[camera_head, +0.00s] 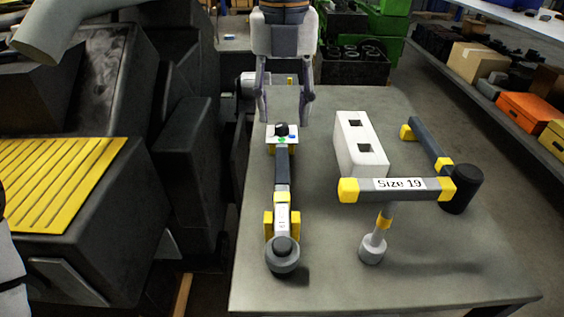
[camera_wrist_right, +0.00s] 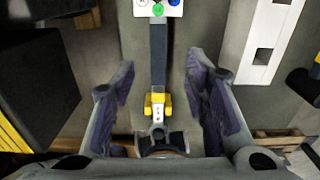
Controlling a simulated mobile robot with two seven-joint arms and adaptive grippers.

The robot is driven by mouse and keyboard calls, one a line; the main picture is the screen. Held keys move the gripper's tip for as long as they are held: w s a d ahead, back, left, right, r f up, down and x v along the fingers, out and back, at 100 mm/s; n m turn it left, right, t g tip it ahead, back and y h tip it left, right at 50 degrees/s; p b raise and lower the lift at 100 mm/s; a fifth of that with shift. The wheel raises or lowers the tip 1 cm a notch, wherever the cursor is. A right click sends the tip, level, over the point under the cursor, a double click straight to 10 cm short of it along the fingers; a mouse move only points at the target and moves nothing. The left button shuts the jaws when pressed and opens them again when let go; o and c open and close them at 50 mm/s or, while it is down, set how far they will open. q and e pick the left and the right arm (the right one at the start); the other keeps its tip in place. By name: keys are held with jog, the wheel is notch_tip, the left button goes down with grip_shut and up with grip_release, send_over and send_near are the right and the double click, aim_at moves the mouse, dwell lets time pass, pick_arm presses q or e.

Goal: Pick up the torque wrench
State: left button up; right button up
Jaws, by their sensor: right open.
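The torque wrench (camera_head: 282,170) is a long dark tool lying lengthwise on the grey table. It has yellow supports, a round grey end nearest the head camera, and a button panel with a black knob at its far end. My right gripper (camera_head: 285,112) is open and empty, fingers pointing down, above the table's far end beyond the panel. In the right wrist view the gripper (camera_wrist_right: 160,78) has the wrench's dark bar (camera_wrist_right: 158,62) running between its spread fingers, with no contact visible. My left gripper does not show.
A white block with square holes (camera_head: 360,150) and a T-shaped tool labelled "Size 19" (camera_head: 398,187) stand to the right. A dark tool with yellow ends (camera_head: 428,140) and a black cylinder (camera_head: 462,190) are beyond. Dark machinery (camera_head: 90,190) flanks the table (camera_head: 330,285) at left.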

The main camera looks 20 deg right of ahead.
aim_at(282, 163)
jog(key=f, duration=0.3)
jog(key=s+f+b, duration=0.1)
jog(key=f, duration=0.7)
jog(key=shift+s+a+f+b, duration=0.1)
jog(key=shift+s+a+b, duration=0.2)
jog(key=shift+a+b, duration=0.05)
jog(key=shift+f, duration=0.2)
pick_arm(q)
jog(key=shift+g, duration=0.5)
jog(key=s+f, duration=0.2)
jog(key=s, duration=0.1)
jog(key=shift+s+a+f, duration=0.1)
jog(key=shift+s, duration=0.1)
pick_arm(e)
jog(key=shift+w+r, duration=0.1)
grip_shut()
